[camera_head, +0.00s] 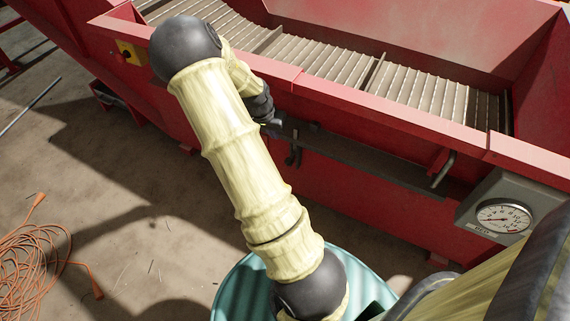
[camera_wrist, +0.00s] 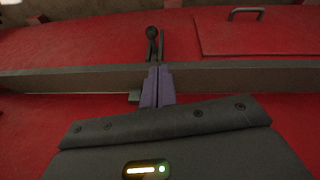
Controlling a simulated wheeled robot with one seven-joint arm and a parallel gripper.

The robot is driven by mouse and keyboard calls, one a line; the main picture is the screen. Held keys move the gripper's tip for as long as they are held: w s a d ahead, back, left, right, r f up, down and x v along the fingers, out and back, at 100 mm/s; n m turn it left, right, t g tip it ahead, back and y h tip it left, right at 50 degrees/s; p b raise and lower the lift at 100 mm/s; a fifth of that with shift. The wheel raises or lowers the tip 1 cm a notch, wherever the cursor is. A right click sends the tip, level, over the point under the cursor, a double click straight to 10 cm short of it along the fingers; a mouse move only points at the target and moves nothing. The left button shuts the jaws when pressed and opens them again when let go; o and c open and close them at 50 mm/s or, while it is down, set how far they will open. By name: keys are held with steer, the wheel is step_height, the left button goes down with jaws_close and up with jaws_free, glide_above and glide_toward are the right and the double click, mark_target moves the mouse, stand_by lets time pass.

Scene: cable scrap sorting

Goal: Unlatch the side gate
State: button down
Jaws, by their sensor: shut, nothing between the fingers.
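The red machine's side carries a long dark bar (camera_head: 375,167) with a dark latch-like lever (camera_head: 293,154) hanging at its left part. In the wrist view, a dark upright lever with a round knob (camera_wrist: 152,33) stands just beyond my fingertips. My gripper (camera_wrist: 157,70) is shut and empty, its purple fingers together in front of a grey horizontal rail (camera_wrist: 60,80). I cannot tell whether the fingertips touch the lever. In the head view my gripper is mostly hidden behind my arm. Which panel is the side gate is unclear.
A ribbed conveyor bed (camera_head: 330,62) runs along the machine top. A bent grey handle (camera_head: 445,169) and a dial gauge (camera_head: 503,218) are at right. A teal drum (camera_head: 232,290) stands below my arm. An orange cable coil (camera_head: 28,258) lies on the floor at left.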

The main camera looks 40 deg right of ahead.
steer(key=shift+d+f, duration=0.15)
steer(key=shift+f, duration=0.1)
steer(key=shift+s+a+b+x, duration=0.1)
steer(key=shift+s+b+x, duration=0.15)
steer(key=shift+b+x, duration=1.5)
steer(key=shift+s+a+b+x, duration=0.15)
steer(key=shift+b+x, duration=0.45)
steer(key=shift+x, duration=2.15)
steer(key=shift+s+b+x, duration=0.3)
steer(key=shift+b+x, duration=0.9)
steer(key=shift+x, duration=1.05)
steer(key=shift+f, duration=0.1)
step_height(320, 180, down, 6)
steer(key=shift+r+b, duration=0.2)
steer(key=shift+b, duration=0.3)
steer(key=shift+s, duration=0.1)
